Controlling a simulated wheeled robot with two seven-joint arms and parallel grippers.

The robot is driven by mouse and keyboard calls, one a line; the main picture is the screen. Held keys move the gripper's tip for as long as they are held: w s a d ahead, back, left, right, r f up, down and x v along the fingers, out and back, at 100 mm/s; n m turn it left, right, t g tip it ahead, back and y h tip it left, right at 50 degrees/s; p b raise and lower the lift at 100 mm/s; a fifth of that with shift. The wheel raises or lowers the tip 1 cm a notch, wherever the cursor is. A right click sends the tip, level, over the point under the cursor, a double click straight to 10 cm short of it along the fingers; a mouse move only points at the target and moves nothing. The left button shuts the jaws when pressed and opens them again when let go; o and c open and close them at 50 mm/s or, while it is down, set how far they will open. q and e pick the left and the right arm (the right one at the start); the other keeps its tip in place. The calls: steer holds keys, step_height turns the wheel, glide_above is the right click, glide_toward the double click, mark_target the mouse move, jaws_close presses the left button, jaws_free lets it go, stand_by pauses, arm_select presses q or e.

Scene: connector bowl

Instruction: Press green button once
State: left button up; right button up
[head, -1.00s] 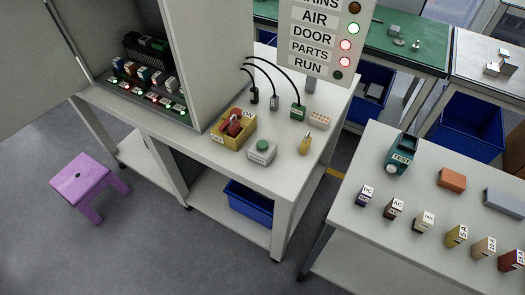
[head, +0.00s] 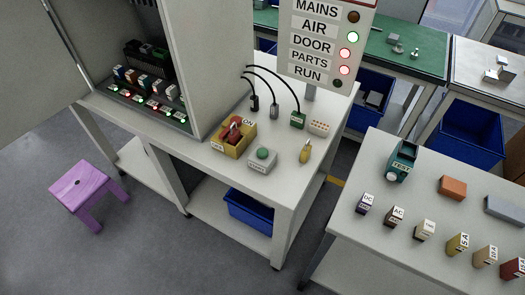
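The green button (head: 263,153) is a round cap on top of a small light-grey box (head: 261,165). The box stands on the grey workbench (head: 226,176) near its front edge, just right of a yellow box with a red switch (head: 235,134). Nothing touches the button. Neither of my grippers shows in the head view.
An open cabinet (head: 205,70) stands at left. A status sign (head: 313,46) stands behind. A second table (head: 350,230) is at right; a purple stool (head: 82,184) at left.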

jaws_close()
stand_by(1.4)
